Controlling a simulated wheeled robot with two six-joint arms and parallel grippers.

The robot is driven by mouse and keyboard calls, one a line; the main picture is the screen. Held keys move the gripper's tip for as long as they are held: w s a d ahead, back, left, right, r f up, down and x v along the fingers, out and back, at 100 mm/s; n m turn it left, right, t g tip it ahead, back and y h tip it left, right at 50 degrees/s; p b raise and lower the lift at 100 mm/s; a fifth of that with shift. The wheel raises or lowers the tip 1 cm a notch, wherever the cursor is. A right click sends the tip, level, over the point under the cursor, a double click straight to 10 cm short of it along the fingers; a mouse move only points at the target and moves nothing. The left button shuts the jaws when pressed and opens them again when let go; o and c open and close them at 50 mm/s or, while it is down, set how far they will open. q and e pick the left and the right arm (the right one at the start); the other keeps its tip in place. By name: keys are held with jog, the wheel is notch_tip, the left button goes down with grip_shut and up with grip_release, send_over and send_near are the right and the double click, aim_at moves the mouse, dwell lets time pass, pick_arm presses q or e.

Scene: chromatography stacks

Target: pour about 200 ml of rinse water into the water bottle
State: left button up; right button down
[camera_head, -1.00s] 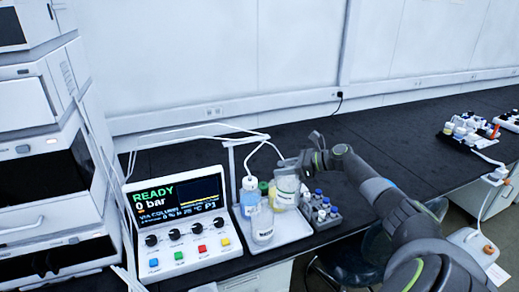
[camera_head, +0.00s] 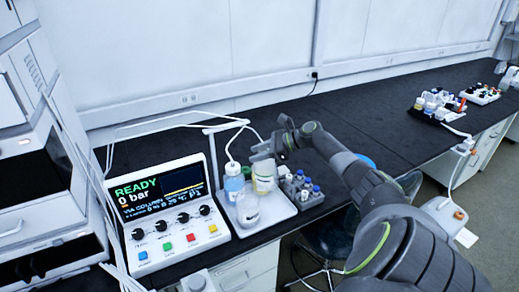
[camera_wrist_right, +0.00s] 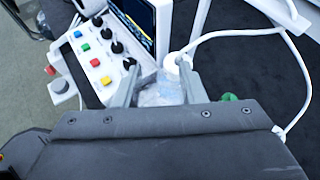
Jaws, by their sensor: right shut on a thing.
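A bottle with a white cap, a tube into its top and blue on its body (camera_head: 234,187) stands upright on a white tray (camera_head: 279,212); it looks like the water bottle. My right gripper (camera_head: 262,152) is shut on a clear container (camera_head: 263,172), just right of that bottle. In the right wrist view, the fingers of my right gripper (camera_wrist_right: 161,88) close on both sides of the clear container (camera_wrist_right: 160,94). Its water level and tilt cannot be told. A white cap (camera_wrist_right: 180,62) shows just beyond the fingers. My left gripper is not in view.
A grey rack of small capped vials (camera_head: 301,191) is to the right. A control box reading READY, 0 bar (camera_head: 165,213) is at the left. Tubing loops behind the bottles.

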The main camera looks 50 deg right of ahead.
jog(key=shift+a+f+h, duration=0.3)
jog(key=shift+a+f, duration=0.05)
jog(key=shift+f, duration=0.45)
jog(key=shift+w+a+r+n+p, duration=0.1)
jog(key=shift+a+r+n+p, duration=0.05)
jog(key=shift+a+n+p, duration=0.25)
jog(key=shift+a+n+g+h+p, duration=0.35)
jog(key=shift+h+p, duration=0.15)
jog(key=shift+h, duration=0.1)
jog(key=shift+p, duration=0.5)
jog(key=shift+a, duration=0.1)
jog(key=h+p, duration=0.1)
jog(key=p, duration=0.2)
jog(key=shift+a, duration=0.4)
